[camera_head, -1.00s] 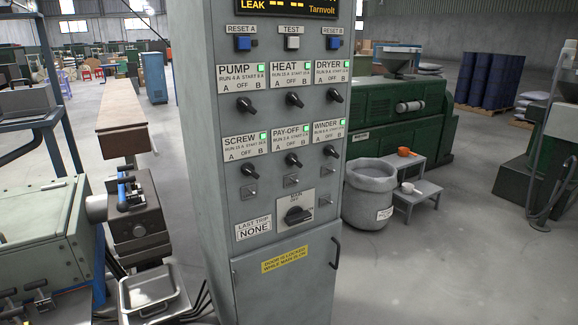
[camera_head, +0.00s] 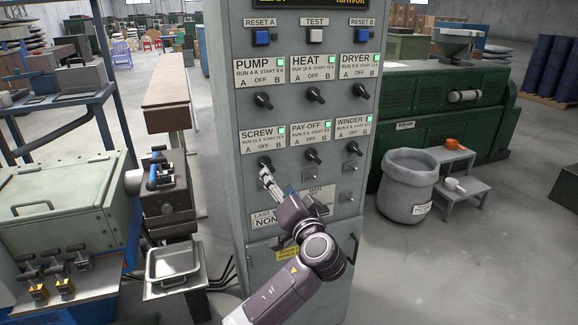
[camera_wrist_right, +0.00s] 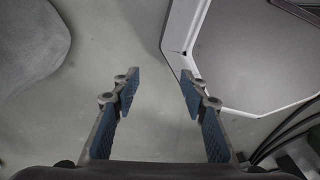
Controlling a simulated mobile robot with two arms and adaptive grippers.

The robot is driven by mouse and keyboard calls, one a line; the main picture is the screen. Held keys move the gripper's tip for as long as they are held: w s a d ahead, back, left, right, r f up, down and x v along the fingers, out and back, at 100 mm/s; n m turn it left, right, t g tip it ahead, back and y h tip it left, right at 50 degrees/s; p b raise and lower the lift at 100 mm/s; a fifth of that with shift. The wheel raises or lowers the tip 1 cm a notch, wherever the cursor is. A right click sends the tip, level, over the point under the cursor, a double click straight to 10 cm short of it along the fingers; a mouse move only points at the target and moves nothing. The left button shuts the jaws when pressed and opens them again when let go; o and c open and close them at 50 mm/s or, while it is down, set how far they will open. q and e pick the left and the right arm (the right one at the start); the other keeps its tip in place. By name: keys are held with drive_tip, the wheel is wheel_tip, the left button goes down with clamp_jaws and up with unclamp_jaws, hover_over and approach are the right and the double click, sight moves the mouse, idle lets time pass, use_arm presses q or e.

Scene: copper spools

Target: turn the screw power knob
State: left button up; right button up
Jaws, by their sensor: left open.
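The screw knob (camera_head: 264,162) is a black rotary knob under the SCREW label (camera_head: 262,138) on the grey cabinet, marked A, OFF and B, with a green light beside the label. My left gripper (camera_head: 266,173) is open, its fingertips right at the knob and covering its lower part. I cannot tell whether the fingers touch it or which way its pointer stands. My right gripper (camera_wrist_right: 160,88) is open and empty in the right wrist view, above grey floor.
The pay-off knob (camera_head: 312,155) and winder knob (camera_head: 353,148) are to the right; the pump knob (camera_head: 263,100) is above. My left arm partly hides the main switch area. A metal tray (camera_head: 175,268) stands left of the cabinet; a grey bin (camera_head: 407,190) stands right.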

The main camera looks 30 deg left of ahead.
sight(268, 167)
use_arm(q)
drive_tip(key=p+x, duration=0.2)
drive_tip(key=x, duration=0.5)
drive_tip(key=shift+s+a+r, duration=0.1)
drive_tip(key=shift+a+r, duration=0.05)
drive_tip(key=shift+r, duration=0.05)
drive_tip(key=shift+w+a+f, duration=0.15)
drive_tip(key=shift+w+a, duration=0.1)
drive_tip(key=shift+a, duration=0.05)
use_arm(e)
drive_tip(key=shift+a+r, duration=0.25)
drive_tip(key=shift+r, duration=1)
drive_tip(key=shift+d, duration=0.1)
use_arm(q)
drive_tip(key=c, duration=1.2)
drive_tip(key=shift+o, duration=0.2)
